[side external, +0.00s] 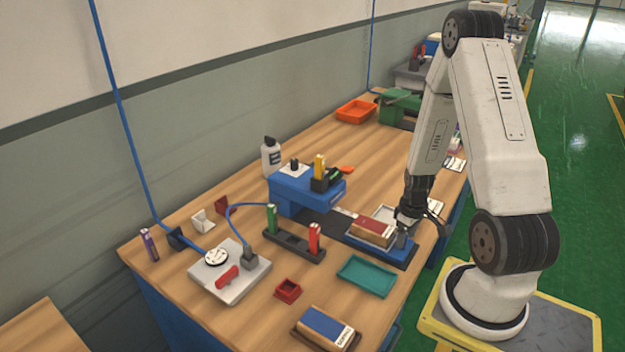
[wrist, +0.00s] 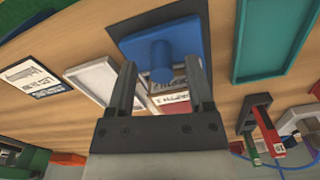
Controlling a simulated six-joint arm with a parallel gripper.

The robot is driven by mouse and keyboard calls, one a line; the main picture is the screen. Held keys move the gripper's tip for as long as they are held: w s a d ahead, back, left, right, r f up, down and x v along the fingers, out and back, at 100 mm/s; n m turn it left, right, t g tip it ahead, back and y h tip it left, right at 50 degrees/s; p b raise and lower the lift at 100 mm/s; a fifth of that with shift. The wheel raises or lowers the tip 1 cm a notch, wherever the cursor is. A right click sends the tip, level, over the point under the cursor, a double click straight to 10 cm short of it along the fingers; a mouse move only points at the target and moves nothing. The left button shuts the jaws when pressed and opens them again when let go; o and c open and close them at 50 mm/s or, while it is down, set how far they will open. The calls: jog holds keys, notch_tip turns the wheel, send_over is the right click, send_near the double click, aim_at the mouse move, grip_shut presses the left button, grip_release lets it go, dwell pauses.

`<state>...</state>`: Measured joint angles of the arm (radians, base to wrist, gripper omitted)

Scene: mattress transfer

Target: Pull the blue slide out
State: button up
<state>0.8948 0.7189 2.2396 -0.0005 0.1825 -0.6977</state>
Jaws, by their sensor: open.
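The blue slide (side external: 403,262) is a flat blue tray on a dark rail in front of the blue press-like block (side external: 290,193). A brown and red box with a white label (side external: 373,232) lies on it. My gripper (side external: 408,222) is low over the slide's near end, pointing down. In the wrist view the slide (wrist: 185,38) carries a round blue knob (wrist: 161,72). My open fingers (wrist: 160,66) stand on either side of the knob, with gaps visible; whether they reach its full depth I cannot tell.
A teal tray (side external: 366,276) lies left of the slide. A black rack with green and red pieces (side external: 293,245) stands beyond it. A white tray (side external: 388,212) lies close on the other side. The table's front edge is near.

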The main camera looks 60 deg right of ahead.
jog(key=shift+r, duration=2.95)
jog(key=w+a+r+t, duration=0.1)
jog(key=w+a+r, duration=0.1)
jog(key=a, duration=0.6)
jog(key=w+a+r+n, duration=0.1)
jog(key=w+a+r, duration=0.2)
jog(key=a+r, duration=0.2)
jog(key=w+a+r+n+t, duration=0.1)
jog(key=w+a+r, duration=0.2)
jog(key=a, duration=0.9)
jog(key=shift+r+t, duration=0.2)
jog(key=shift+t, duration=0.1)
